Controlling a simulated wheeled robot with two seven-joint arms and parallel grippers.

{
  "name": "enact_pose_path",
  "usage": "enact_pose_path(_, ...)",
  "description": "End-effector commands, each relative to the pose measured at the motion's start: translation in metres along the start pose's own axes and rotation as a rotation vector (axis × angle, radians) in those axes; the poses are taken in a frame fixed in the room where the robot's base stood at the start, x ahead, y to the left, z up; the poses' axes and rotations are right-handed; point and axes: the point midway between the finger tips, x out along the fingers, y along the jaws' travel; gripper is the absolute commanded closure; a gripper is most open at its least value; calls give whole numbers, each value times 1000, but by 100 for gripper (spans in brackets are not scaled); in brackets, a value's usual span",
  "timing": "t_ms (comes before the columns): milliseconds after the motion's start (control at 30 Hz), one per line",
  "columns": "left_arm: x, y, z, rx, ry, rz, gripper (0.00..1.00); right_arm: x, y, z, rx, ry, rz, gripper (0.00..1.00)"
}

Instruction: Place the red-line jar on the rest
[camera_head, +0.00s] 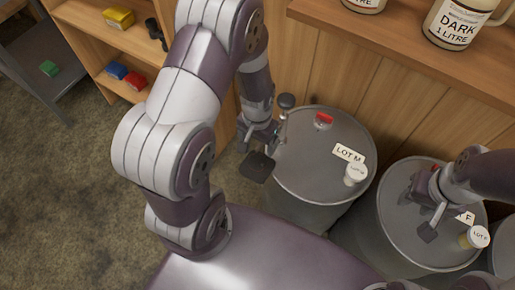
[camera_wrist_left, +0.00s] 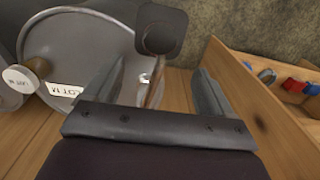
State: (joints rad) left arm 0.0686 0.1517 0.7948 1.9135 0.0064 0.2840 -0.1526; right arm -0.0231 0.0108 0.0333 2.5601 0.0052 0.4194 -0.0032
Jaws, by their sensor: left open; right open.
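I cannot make out a red line on any jar in view, nor pick out the rest. A jar labelled DARK 1 LITRE (camera_head: 457,24) stands on the upper shelf, and another jar (camera_head: 363,4) beside it is cut off by the top edge. My left gripper (camera_head: 262,148) is open and empty at the left edge of the LOT M drum; its fingers also show in the left wrist view (camera_wrist_left: 160,95). A dark square-ended piece on a thin stem (camera_wrist_left: 160,28) shows between them. My right gripper (camera_head: 430,212) is open above the other drum, apart from the jars.
The LOT M drum (camera_head: 300,175) carries a red piece (camera_head: 323,120) and a small white-topped item (camera_head: 355,174). A second drum (camera_head: 400,235) stands to its right with a similar item (camera_head: 476,237). A wooden shelf unit (camera_head: 125,40) holds yellow, blue and red items at left.

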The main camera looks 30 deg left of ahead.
Motion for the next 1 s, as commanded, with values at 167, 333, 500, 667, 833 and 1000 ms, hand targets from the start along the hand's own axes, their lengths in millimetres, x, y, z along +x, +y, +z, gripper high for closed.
enact_pose_path(167, -42, 0, -1, 0, 3, -1, 16, -4, 0, 0, 0, 0, 0, 57)
enact_pose_path(333, -67, 2, 1, -3, 11, -2, 16, -5, 0, -1, 0, 0, 0, 57)
enact_pose_path(500, -117, 20, 23, -32, 80, -5, 16, -4, 0, -1, 0, 0, 0, 57)
enact_pose_path(667, -135, 28, 42, -53, 117, -3, 16, -4, 0, 0, 0, 0, 0, 57)
enact_pose_path(833, -136, 29, 44, -57, 120, -3, 16, -4, 0, 0, 0, 0, 0, 57)
enact_pose_path(1000, -136, 28, 43, -56, 120, -3, 16, -4, 0, -1, 0, 0, 0, 57)
